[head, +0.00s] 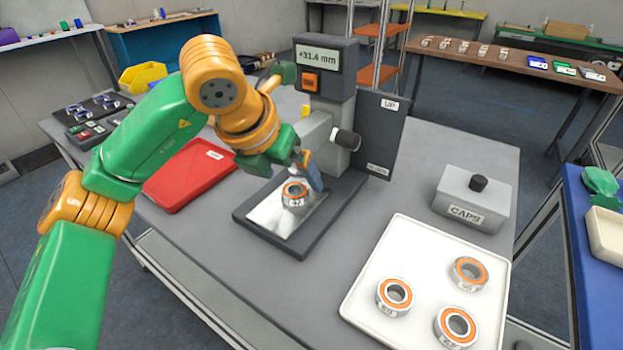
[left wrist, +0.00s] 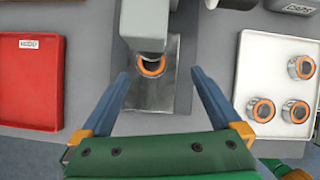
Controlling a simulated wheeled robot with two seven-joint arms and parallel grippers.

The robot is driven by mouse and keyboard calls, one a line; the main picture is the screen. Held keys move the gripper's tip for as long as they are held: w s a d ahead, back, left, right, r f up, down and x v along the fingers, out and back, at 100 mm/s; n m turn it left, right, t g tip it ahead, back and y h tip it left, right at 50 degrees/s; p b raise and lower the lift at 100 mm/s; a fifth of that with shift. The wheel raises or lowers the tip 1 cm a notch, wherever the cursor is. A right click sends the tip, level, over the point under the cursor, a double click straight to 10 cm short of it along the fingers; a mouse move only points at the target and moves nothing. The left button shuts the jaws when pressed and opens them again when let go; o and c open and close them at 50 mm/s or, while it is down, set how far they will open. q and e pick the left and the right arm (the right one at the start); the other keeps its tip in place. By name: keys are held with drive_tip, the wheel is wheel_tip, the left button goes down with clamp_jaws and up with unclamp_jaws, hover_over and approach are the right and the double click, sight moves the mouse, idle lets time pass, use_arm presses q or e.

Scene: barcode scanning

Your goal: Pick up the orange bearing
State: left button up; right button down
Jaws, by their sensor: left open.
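An orange-ringed bearing (head: 295,194) lies flat on the bright metal plate of the measuring stand (head: 345,215). It also shows in the left wrist view (left wrist: 151,65), partly covered by the stand's grey head. My left gripper (head: 306,170) is open, with its blue fingers just above and behind the bearing in the head view. In the left wrist view, my left gripper (left wrist: 160,73) has its fingers spread wide to either side of the bearing, with nothing held. Three more orange-ringed bearings (head: 469,273) lie on the white tray (head: 400,250).
The stand's column (head: 325,85) and display rise close behind my left gripper, with a dark panel (head: 382,135) beside them. A red tray (head: 180,185) lies to the left. A grey CAPS box (head: 470,205) stands to the right. Bare table lies between the stand and white tray.

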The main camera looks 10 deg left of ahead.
sight(294, 191)
use_arm(q)
drive_tip(key=shift+w+a+y, duration=0.15)
drive_tip(key=shift+a+y, duration=0.25)
drive_tip(key=shift+a, duration=0.15)
drive_tip(key=shift+f+p, duration=0.3)
drive_tip(key=p+x, duration=0.1)
drive_tip(key=x, duration=0.4)
drive_tip(key=shift+d+f, duration=0.1)
drive_tip(key=shift+f, duration=0.1)
drive_tip(key=c, duration=0.7)
clamp_jaws()
use_arm(e)
drive_tip(key=shift+s+r, duration=0.25)
drive_tip(key=shift+r, duration=0.2)
drive_tip(key=shift+s+r, duration=0.2)
drive_tip(key=shift+r, duration=0.25)
